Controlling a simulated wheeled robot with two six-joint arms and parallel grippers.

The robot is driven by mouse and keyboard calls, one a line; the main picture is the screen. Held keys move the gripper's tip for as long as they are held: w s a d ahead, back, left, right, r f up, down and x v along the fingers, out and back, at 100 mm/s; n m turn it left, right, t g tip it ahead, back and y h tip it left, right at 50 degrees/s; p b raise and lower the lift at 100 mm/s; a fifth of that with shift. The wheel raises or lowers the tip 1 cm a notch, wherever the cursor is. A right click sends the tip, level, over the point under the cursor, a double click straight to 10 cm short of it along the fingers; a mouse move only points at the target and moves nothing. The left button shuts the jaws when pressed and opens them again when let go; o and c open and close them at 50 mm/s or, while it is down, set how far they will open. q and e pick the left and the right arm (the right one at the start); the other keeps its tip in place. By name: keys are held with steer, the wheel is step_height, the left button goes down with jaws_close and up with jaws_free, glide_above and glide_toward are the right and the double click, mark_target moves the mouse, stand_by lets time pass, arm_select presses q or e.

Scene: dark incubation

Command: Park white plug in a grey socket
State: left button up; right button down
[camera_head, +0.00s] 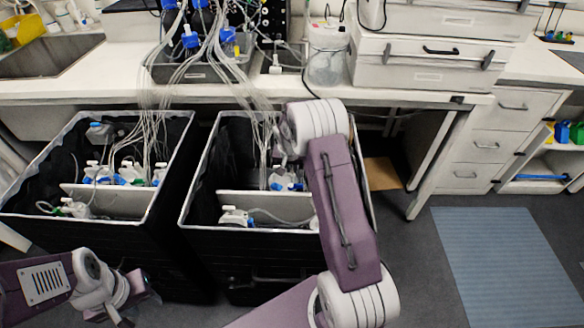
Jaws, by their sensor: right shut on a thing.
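My right arm reaches up across the right-hand black bin. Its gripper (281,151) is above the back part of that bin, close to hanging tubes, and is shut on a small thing. My wrist and the tubes hide most of that thing, and I cannot make out its shape. No white plug can be told apart elsewhere, and no grey socket can be made out. My left gripper (121,312) is low at the bottom left, in front of the left-hand bin. It is small and partly cut off, so I cannot tell its opening.
Two black bins, the left (70,236) and the right (222,247), hold bottles and fittings. Thin tubes (160,95) run from the bench into them. White boxes (425,65) stand on the white bench (310,93). A blue mat (505,262) lies on clear floor at right.

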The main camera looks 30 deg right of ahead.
steer(key=shift+r, duration=0.15)
stand_by(0.3)
steer(key=shift+r+p, duration=0.85)
steer(key=shift+r, duration=0.05)
step_height(320, 180, up, 14)
steer(key=p, duration=1)
steer(key=shift+f+p, duration=0.2)
steer(key=shift+p, duration=0.1)
